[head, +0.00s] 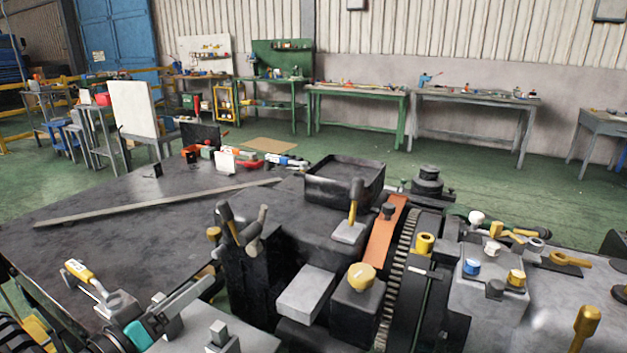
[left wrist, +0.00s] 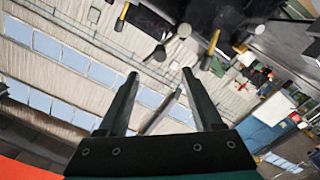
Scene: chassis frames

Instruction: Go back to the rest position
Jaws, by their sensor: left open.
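My left gripper (head: 192,297) is at the lower left of the head view, by its teal band, over the near part of the dark table. In the left wrist view my left gripper (left wrist: 160,73) shows two dark fingers spread apart, with nothing between them. That view is strongly tilted, with the wall and windows beyond the fingers. My right gripper is not in either view.
A dark table (head: 110,210) carries a long flat bar (head: 150,204). Close in the middle stand a black open tray (head: 345,178), a large toothed wheel (head: 398,275) and several yellow-handled tools. Workbenches (head: 357,93) line the back wall. Green floor lies open between.

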